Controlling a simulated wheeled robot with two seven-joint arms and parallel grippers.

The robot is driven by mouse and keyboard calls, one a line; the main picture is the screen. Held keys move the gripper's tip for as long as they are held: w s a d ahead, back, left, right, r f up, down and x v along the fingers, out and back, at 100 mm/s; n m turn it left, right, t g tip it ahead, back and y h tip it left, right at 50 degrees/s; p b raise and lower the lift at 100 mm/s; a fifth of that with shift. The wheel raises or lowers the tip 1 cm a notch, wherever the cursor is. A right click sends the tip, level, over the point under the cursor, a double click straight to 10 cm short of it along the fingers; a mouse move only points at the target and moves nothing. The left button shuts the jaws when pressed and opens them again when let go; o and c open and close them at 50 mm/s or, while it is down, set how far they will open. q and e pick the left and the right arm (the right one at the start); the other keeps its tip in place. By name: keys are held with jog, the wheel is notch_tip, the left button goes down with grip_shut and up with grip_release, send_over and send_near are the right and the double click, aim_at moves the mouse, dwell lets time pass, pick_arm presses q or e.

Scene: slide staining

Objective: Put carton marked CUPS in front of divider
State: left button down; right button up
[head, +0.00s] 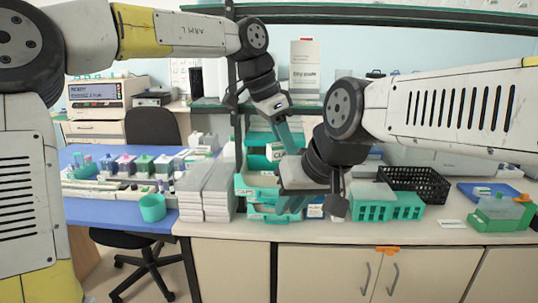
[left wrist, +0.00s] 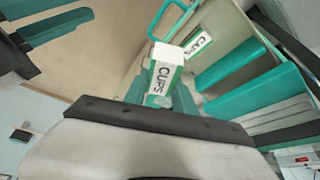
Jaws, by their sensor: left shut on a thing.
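The carton marked CUPS (left wrist: 163,76) is white and green. It stands between the teal fingers of my left gripper (left wrist: 160,98), which is shut on it. In the head view my left gripper (head: 288,136) reaches down in front of the shelf, and the carton (head: 276,153) shows partly behind it. A second carton, marked CAPS (left wrist: 198,44), is just beyond it in the left wrist view. My right gripper (head: 292,204) is lower, before the teal trays, with its teal fingers apart and empty. I cannot clearly make out the divider.
Teal trays (head: 257,182) stand under the shelf. Stacked white slabs (head: 217,190) are at their left, a teal rack (head: 386,208) and a black basket (head: 428,181) at right. A teal cup (head: 152,208) stands on the blue bench.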

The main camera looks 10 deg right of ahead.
pick_arm(q)
jog(key=shift+w+d+f, duration=0.15)
jog(key=shift+w+f, duration=0.6)
jog(key=shift+w, duration=1.05)
jog(key=shift+w+d+f, duration=0.1)
jog(key=shift+w+f, duration=0.65)
jog(key=shift+w, duration=1.1)
jog(key=shift+w+d+f, duration=0.15)
jog(key=shift+w+f, duration=0.6)
jog(key=shift+w, duration=1.05)
jog(key=shift+f, duration=0.6)
jog(key=c, duration=1)
grip_release()
jog(key=v, duration=1.3)
jog(key=shift+s+d+r, duration=0.1)
jog(key=shift+d+r, duration=0.05)
jog(key=shift+d, duration=0.15)
